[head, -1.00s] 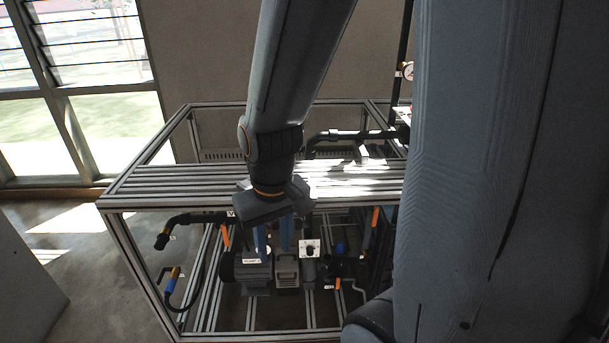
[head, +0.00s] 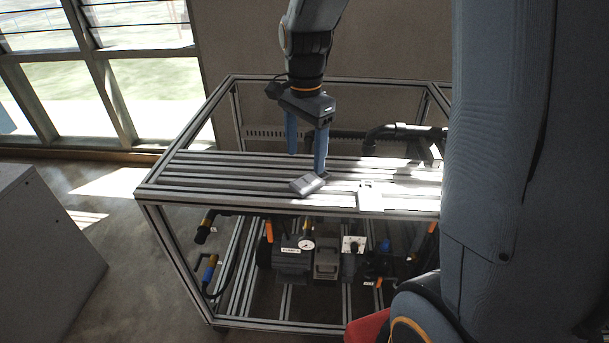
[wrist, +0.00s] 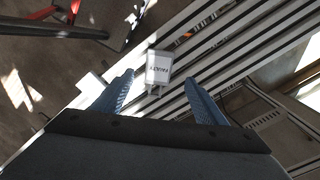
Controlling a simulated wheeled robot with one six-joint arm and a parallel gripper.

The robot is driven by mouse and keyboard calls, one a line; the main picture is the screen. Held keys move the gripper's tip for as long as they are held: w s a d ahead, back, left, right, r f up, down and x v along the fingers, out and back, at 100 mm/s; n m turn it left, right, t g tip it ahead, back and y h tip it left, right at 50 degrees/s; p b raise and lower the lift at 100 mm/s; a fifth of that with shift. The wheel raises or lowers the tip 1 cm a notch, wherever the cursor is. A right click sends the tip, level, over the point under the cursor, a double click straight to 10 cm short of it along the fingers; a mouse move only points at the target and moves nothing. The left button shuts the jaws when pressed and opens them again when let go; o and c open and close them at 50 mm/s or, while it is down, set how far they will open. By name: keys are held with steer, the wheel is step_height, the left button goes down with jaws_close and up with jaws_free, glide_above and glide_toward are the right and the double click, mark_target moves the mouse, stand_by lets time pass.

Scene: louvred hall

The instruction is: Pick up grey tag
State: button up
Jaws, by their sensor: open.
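The grey tag (head: 308,184) is a small flat piece lying near the front edge of the slatted metal frame top (head: 235,170). In the wrist view the tag (wrist: 158,64) shows a pale face with the word "FAULTY" and lies ahead of the fingertips, roughly centred between them. My gripper (head: 306,162) points down with its two blue fingers apart and nothing between them. The fingers also show spread apart in the wrist view (wrist: 159,80). In the head view the right fingertip appears just behind the tag; I cannot tell the exact height gap.
A pale flat piece (head: 370,196) lies to the right of the tag at the front edge. A black pipe (head: 395,134) runs behind at right. Pumps and a gauge (head: 306,244) sit below the top. The left part of the top is clear.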

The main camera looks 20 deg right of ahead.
mark_target(306, 182)
steer(key=f, duration=0.2)
steer(key=shift+d+f+p, duration=0.2)
steer(key=shift+f+p, duration=0.95)
steer(key=shift+f, duration=1.55)
steer(key=c, duration=1.2)
steer(key=shift+r, duration=0.15)
